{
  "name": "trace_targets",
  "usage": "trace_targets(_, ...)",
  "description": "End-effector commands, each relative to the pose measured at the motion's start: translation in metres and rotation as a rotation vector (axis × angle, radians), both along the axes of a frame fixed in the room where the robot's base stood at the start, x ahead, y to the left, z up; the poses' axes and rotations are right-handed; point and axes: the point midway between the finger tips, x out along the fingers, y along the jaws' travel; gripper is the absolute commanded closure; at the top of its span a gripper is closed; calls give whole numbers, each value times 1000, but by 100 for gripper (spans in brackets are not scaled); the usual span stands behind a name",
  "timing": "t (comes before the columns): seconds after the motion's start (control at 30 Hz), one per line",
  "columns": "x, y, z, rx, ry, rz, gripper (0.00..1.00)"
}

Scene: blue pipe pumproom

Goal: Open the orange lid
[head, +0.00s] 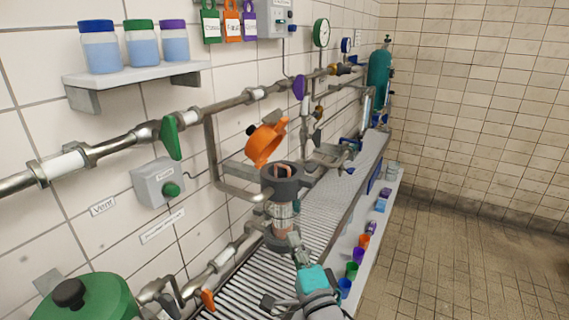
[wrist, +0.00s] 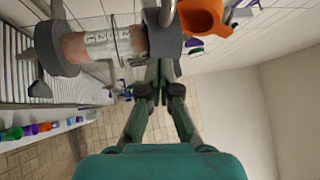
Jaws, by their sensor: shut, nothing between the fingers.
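The orange lid (head: 265,142) stands raised and tilted back above the dark grey rim of the strainer housing (head: 281,182), whose round mouth is uncovered. A black knob sits on the lid's far left side. In the wrist view the lid (wrist: 207,14) shows at the top edge, partly cut off, and the housing (wrist: 162,35) lies sideways with its clear section. My gripper (head: 298,248) is below and in front of the housing, apart from the lid. In the wrist view its fingers (wrist: 160,88) come together, shut and empty, close to the housing.
Pipes with a green valve handle (head: 170,138) and a purple one (head: 299,88) run along the tiled wall. A green lidded pot (head: 88,298) is at lower left. Several coloured cups (head: 352,270) line the low shelf at right. The tiled floor (head: 430,260) is clear.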

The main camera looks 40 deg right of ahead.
Motion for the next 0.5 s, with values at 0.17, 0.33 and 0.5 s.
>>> trace_targets(0.17,22,-34,58,158,-151,-9,100)
trace_targets(0.33,30,-54,93,262,-244,-8,100)
trace_targets(0.5,34,-62,106,303,-280,-4,100)
